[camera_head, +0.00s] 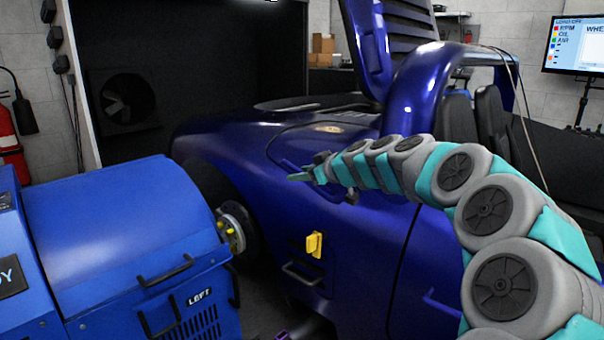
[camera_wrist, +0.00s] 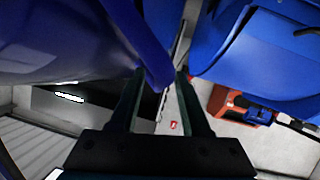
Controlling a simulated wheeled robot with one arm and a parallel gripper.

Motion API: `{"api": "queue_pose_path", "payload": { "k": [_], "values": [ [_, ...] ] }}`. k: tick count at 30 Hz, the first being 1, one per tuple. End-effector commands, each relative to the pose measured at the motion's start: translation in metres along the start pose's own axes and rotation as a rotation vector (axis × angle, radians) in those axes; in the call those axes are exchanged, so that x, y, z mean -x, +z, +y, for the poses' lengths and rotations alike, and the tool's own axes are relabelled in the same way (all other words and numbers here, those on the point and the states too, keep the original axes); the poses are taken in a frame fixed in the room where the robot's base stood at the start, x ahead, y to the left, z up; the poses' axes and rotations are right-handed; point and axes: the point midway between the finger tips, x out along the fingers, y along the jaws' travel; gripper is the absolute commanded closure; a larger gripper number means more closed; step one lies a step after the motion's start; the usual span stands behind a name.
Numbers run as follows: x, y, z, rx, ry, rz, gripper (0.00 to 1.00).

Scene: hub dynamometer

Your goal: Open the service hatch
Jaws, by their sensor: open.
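The dark blue car body (camera_head: 350,225) has an outlined panel (camera_head: 320,143) on its upper side, which looks like the service hatch. A slim blue handle (camera_head: 288,164) sticks out at its left edge. My gripper (camera_head: 300,176) is beside this handle, in front of the panel, with its fingers pointing left. In the wrist view my gripper (camera_wrist: 159,74) is open, and a blue bar (camera_wrist: 150,60), seemingly the handle, reaches between the fingertips. I cannot tell whether either finger touches it. The panel looks flush with the body; my arm hides its lower right part.
A yellow latch (camera_head: 314,244) and a black handle (camera_head: 302,275) sit lower on the car's side. A blue dynamometer unit (camera_head: 130,245) stands at the left, close to the wheel hub (camera_head: 232,229). A raised blue louvred lid (camera_head: 395,40) stands behind.

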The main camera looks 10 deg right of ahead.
Motion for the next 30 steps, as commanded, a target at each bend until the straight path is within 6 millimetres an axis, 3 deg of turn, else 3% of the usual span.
{"api": "queue_pose_path", "payload": {
  "k": [3, 16, 30],
  "values": [
    [0.0003, -0.0003, 0.0, 0.0, 0.0, 0.0, 0.53],
    [0.0005, -0.0004, -0.0001, 0.0, 0.0, 0.0, 1.0],
    [0.0006, -0.0004, -0.0001, 0.0, 0.0, 0.0, 1.0]
  ]
}}
